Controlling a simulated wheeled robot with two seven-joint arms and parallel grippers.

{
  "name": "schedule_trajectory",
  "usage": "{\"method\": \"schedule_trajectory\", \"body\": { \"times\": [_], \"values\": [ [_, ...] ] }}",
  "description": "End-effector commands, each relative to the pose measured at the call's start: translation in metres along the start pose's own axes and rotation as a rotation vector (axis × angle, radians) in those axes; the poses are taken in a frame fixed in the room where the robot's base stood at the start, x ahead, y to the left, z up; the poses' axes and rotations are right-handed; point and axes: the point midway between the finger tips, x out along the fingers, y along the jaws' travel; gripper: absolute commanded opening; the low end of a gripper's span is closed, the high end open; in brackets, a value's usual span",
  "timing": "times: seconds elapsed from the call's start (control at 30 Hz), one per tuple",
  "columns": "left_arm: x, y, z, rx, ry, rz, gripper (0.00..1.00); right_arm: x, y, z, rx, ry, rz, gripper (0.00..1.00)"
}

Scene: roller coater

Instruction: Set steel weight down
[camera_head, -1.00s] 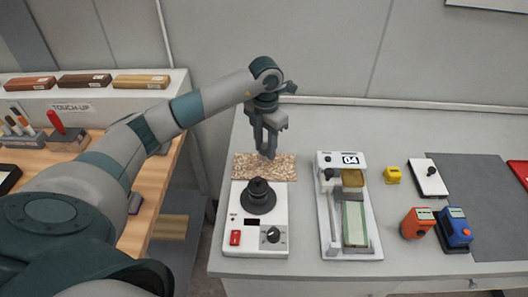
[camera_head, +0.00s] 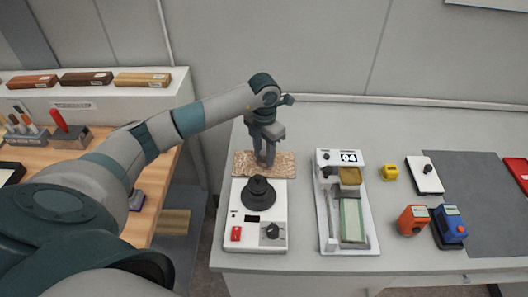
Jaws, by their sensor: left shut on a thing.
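My left gripper (camera_head: 265,159) points down over a speckled brown mat (camera_head: 286,168) at the back left of the grey table. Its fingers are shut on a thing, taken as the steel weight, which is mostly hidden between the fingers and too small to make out. The fingertips are low over the mat; I cannot tell whether the held thing touches it. My right gripper is not in view.
A white device (camera_head: 259,239) with a black stepped top (camera_head: 259,193) stands just in front of the mat. Right of it are a coater marked 04 (camera_head: 331,240), a yellow block (camera_head: 389,172), and orange (camera_head: 412,220) and blue (camera_head: 452,226) instruments. The back strip of table is clear.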

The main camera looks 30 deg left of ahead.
Motion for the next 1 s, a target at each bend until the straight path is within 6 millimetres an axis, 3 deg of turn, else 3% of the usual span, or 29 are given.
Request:
{"method": "schedule_trajectory", "body": {
  "times": [0.23,0.27,0.3,0.33,0.8,1.0],
  "values": [
    [0.004,0.000,0.000,0.000,-0.001,0.000,0.02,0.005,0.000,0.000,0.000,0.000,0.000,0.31],
    [0.002,0.000,0.000,0.000,0.000,0.000,0.40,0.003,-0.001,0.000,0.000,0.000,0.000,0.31],
    [0.002,0.000,0.000,0.000,0.000,0.000,0.50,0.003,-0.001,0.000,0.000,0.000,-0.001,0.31],
    [0.002,0.000,0.000,0.000,0.000,0.000,0.52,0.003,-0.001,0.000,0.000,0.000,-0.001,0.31],
    [-0.002,0.000,0.001,0.000,-0.001,0.000,0.52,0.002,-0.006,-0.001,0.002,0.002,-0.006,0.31],
    [-0.023,0.000,0.001,0.001,-0.004,0.002,0.52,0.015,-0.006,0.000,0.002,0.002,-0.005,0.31]
  ]
}}
